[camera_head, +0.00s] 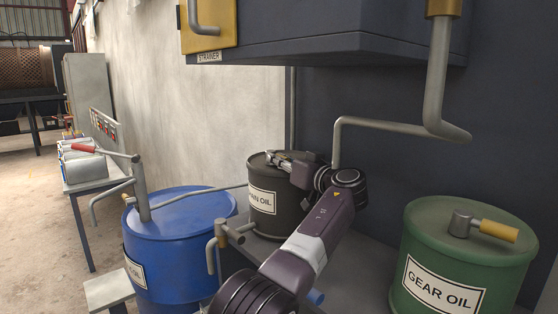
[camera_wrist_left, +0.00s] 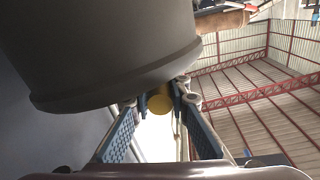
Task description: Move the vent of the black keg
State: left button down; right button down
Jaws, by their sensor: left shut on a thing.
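The black keg (camera_head: 286,216) with a white label ending in "AN OIL" stands on the grey bench against the dark wall. My left gripper (camera_head: 276,158) is at the top of this keg, and its wrist hides the keg's right side. In the left wrist view the dark keg (camera_wrist_left: 100,50) fills the upper left. There my left gripper (camera_wrist_left: 162,105) has its two blue-padded fingers on either side of a yellow round part (camera_wrist_left: 160,102), which looks like the vent's handle. The rest of the vent is hidden. My right gripper is not in view.
A blue drum (camera_head: 180,222) with a pump and red-handled lever (camera_head: 98,151) stands at the left. A brass-coloured tap (camera_head: 225,233) is in front of the keg. A green gear oil keg (camera_head: 465,255) is at the right. A grey pipe (camera_head: 400,126) hangs above my arm.

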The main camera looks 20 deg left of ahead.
pick_arm(q)
jog(key=shift+r, duration=0.1)
jog(key=c, duration=1.8)
grip_release()
jog(key=shift+v, duration=3.7)
